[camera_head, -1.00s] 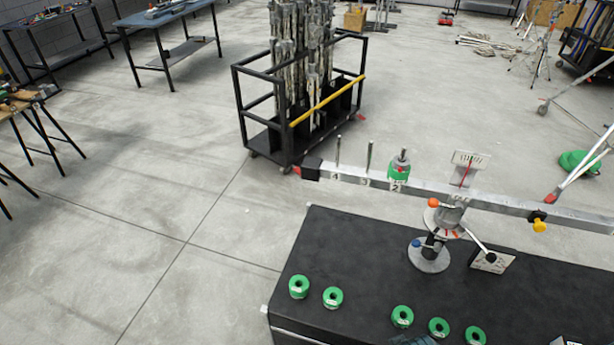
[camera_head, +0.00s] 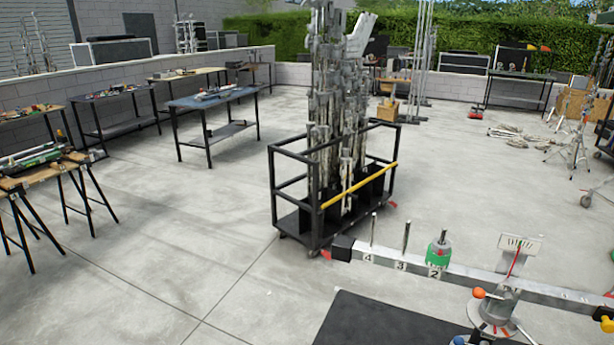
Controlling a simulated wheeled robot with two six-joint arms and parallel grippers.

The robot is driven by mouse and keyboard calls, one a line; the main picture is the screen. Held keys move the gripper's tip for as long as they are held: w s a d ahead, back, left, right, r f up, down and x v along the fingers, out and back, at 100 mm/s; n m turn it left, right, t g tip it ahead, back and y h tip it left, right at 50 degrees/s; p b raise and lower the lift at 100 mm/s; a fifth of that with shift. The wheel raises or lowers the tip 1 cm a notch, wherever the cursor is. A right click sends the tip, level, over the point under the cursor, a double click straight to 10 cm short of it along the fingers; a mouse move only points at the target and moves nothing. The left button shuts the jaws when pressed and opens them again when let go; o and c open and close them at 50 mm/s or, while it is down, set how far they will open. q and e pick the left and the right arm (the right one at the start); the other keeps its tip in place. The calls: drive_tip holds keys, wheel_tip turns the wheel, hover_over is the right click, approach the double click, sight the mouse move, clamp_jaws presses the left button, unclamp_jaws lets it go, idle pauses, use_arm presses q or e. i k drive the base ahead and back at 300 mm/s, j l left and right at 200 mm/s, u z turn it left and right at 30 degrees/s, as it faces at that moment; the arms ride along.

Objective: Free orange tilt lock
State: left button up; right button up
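An orange knob (camera_head: 479,293), which looks like the orange tilt lock, sits on the left side of the pivot head (camera_head: 497,306) at the lower right. The pivot head carries a long grey beam (camera_head: 410,266) with numbered marks and upright pegs. A green weight (camera_head: 438,254) sits on the peg marked 2. A white scale plate with a red needle (camera_head: 518,250) stands above the pivot. A blue knob (camera_head: 459,341) shows at the bottom edge. Neither of my grippers is in view.
The black worktop (camera_head: 375,322) is cut off by the bottom edge. A black cart (camera_head: 283,187) full of metal stands is behind the beam. Several workbenches stand at the left, including a blue-topped one (camera_head: 212,98).

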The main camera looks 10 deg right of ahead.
sight(508, 298)
drive_tip(key=z, duration=1.4)
